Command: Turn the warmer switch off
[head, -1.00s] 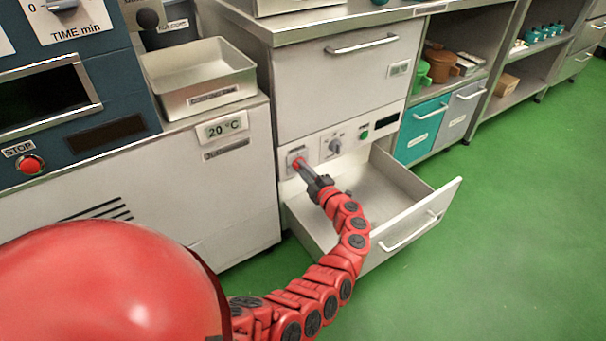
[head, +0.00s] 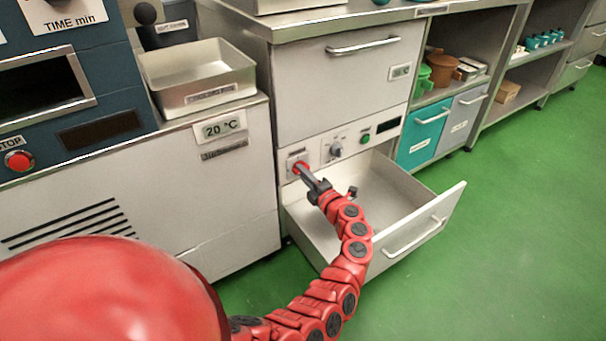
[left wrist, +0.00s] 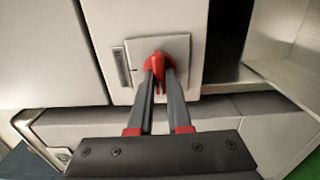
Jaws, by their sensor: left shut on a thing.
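The warmer switch is a red knob (head: 300,166) on a small light plate at the left end of the warmer's control panel. In the left wrist view the red knob (left wrist: 159,62) sits at the plate's middle, between my fingertips. My left gripper (head: 301,170) is shut on this knob; it also shows in the left wrist view (left wrist: 158,76). The fingers hide part of the knob, so its exact angle is hard to read. The warmer (head: 345,85) has a closed upper front with a bar handle. My right gripper is not in view.
An open drawer (head: 418,232) juts out below the panel, beside my left arm. A grey dial (head: 335,150) and a green button (head: 365,139) are right of the switch. A metal tray (head: 205,97) stands on the left cabinet. The green floor at right is clear.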

